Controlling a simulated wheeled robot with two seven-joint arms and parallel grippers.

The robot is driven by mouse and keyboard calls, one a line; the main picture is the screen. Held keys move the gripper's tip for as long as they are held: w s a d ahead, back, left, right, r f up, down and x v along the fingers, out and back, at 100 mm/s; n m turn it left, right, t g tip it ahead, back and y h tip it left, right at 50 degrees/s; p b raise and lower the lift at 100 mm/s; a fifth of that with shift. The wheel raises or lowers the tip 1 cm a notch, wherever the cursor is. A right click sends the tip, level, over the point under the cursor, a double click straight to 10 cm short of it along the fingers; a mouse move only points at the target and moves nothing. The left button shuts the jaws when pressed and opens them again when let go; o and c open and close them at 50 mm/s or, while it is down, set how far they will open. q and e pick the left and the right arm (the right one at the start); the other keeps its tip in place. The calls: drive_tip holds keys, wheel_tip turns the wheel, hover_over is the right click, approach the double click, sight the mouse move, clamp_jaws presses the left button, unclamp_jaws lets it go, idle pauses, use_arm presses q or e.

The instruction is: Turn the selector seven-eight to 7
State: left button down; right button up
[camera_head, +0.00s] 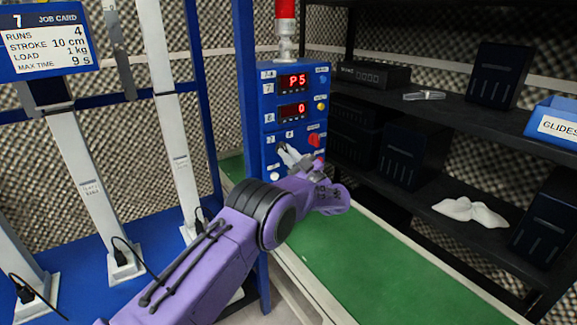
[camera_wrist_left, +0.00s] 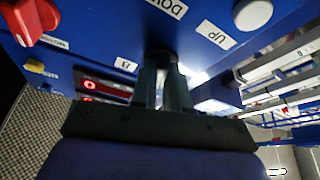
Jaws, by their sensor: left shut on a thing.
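The blue control panel (camera_head: 295,122) stands upright with two red displays reading P5 and 0. A small label that seems to read 7-8 is at its top left. My left gripper (camera_head: 288,154) reaches the lower left of the panel face. In the left wrist view the fingers (camera_wrist_left: 164,75) are shut on a small dark knob (camera_wrist_left: 160,56), which appears to be the selector. The fingers hide most of it, so I cannot tell where it points. My right gripper is not in view.
A red knob (camera_head: 314,140) sits right of the fingers and a white button (camera_head: 274,175) below. A yellow button (camera_head: 320,106) is higher up. A green belt (camera_head: 350,250) runs below the panel. A dark shelf (camera_head: 440,112) with boxes stands right; blue frame posts stand left.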

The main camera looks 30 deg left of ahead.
use_arm(q)
drive_tip(key=n+g+b, duration=0.1)
drive_tip(key=n, duration=0.1)
drive_tip(key=shift+r+n+g+b, duration=0.15)
drive_tip(key=shift+n+g+b, duration=0.15)
drive_tip(key=shift+n+b, duration=0.1)
drive_tip(key=shift+r, duration=0.1)
drive_tip(key=c, duration=1.1)
unclamp_jaws()
drive_tip(key=shift+a, duration=0.15)
drive_tip(key=v, duration=1)
drive_tip(key=shift+d+f, duration=0.25)
drive_tip(key=shift+w, duration=0.1)
